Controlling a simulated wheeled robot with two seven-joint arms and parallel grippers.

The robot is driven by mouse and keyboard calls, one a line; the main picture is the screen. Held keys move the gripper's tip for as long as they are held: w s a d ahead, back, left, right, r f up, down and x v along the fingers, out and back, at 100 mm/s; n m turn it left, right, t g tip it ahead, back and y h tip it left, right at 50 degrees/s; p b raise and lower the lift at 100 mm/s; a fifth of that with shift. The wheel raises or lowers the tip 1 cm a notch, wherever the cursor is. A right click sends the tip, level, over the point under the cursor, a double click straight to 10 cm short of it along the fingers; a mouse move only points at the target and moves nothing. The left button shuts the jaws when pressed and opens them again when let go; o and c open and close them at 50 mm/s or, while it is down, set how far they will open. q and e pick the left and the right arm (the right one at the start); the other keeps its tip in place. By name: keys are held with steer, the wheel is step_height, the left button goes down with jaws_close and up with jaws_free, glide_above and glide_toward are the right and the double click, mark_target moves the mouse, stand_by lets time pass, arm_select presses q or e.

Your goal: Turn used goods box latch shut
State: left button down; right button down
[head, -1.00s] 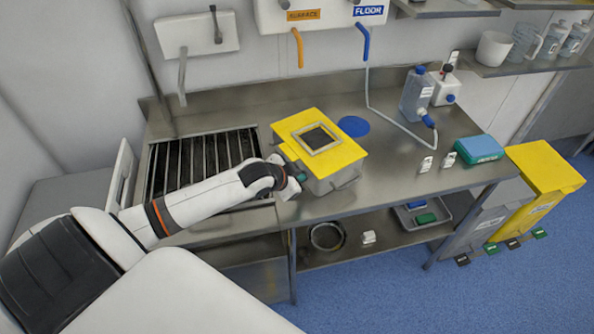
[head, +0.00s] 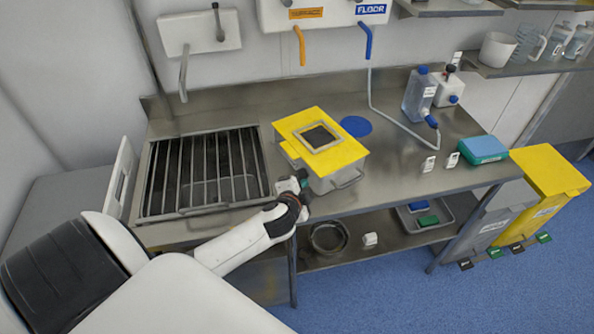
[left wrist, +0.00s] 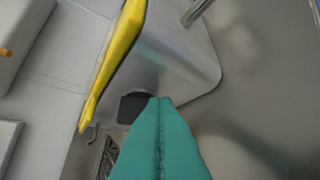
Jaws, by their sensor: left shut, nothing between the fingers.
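The used goods box, a grey box (head: 323,183) with a yellow lid (head: 345,153), stands on the steel counter near its front edge. The lid lies on top, with a framed dark window. In the left wrist view the grey box wall (left wrist: 185,62) and the yellow lid edge (left wrist: 112,65) are close. A dark piece (left wrist: 132,107), possibly the latch, shows low on the wall by my fingertips. My left gripper (head: 303,178) is at the box's front left corner, its teal fingers (left wrist: 158,100) shut and empty. I cannot tell whether they touch the dark piece. My right gripper is not in view.
A sink with a bar grate (head: 205,170) lies left of the box. A blue disc (head: 356,126) is behind it. A bottle (head: 419,94) and a teal box (head: 482,149) stand to the right.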

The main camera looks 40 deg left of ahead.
arm_select(q)
steer(key=shift+f, duration=0.7)
steer(key=shift+a, duration=0.15)
stand_by(1.3)
